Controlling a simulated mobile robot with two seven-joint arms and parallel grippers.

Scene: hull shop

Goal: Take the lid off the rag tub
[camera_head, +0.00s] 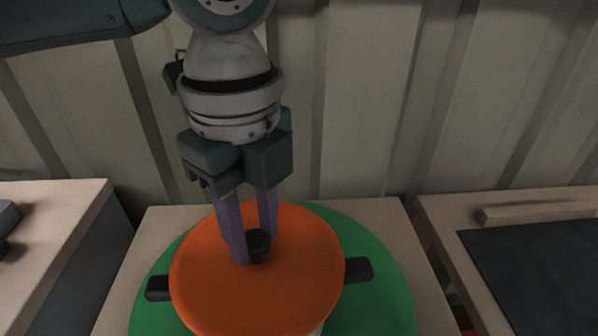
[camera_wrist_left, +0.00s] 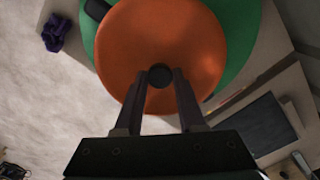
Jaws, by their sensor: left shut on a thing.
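An orange round lid (camera_head: 300,270) with a dark knob (camera_head: 257,243) at its middle sits on the rag tub, whose pale wall (camera_head: 318,330) barely shows below the lid's edge. Dark side handles stick out at left (camera_head: 158,288) and right (camera_head: 358,269). My left gripper (camera_head: 253,250) points down from above with its purple fingers on either side of the knob, shut on it. In the left wrist view the knob (camera_wrist_left: 160,76) lies between the fingertips, and the lid (camera_wrist_left: 180,35) fills the top middle. Whether the lid rests on the rim or is slightly raised, I cannot tell. My right gripper is out of view.
The tub stands on a green round mat (camera_head: 391,290) on a beige tabletop (camera_head: 165,222). A counter (camera_head: 65,205) is at left, and another with a dark panel (camera_head: 540,265) is at right, with gaps between. A ribbed wall (camera_head: 390,110) stands close behind.

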